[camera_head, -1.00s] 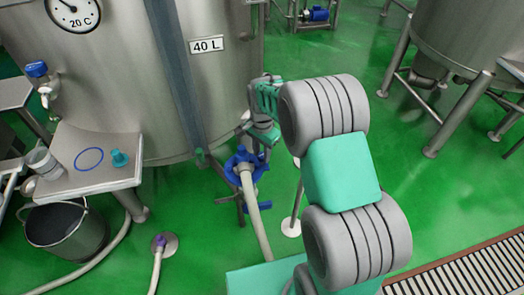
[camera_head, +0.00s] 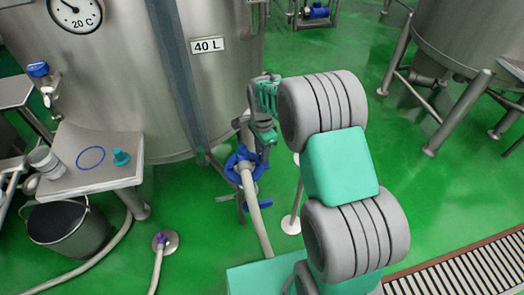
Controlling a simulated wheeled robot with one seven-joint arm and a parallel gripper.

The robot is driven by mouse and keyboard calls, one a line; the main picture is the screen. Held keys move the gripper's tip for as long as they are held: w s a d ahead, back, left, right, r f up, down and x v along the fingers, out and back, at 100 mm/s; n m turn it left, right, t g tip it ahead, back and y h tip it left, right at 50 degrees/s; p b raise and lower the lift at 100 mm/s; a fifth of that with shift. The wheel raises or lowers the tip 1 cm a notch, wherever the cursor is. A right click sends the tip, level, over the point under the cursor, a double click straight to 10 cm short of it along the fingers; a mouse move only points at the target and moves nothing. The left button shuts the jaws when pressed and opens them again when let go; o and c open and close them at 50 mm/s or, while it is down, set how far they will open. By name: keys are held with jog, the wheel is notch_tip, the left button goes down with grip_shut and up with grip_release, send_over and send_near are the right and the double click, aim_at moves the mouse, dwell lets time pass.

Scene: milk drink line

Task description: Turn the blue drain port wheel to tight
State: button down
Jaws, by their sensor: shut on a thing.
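The blue drain port wheel (camera_head: 241,161) sits low at the front of the steel tank (camera_head: 180,120), with a pale hose (camera_head: 257,215) running down from it to the floor. My gripper (camera_head: 261,155) is at the right side of the wheel, pointing down, with its fingertips at the rim. It is shut on the wheel; the exact grip is small and partly hidden by the gripper itself. My arm comes in from the right.
A steel side table (camera_head: 110,178) on the left holds a cup, a blue ring and a teal fitting. A black bucket (camera_head: 65,228) stands below it. A second blue handle (camera_head: 256,203) shows below the wheel. Green floor lies open behind my arm.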

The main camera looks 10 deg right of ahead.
jog(key=shift+w+d+r, duration=0.1)
jog(key=c, duration=1.3)
grip_release()
jog(key=shift+c, duration=0.2)
jog(key=shift+o, duration=1.4)
notch_tip(320, 180, up, 8)
jog(key=shift+f, duration=0.2)
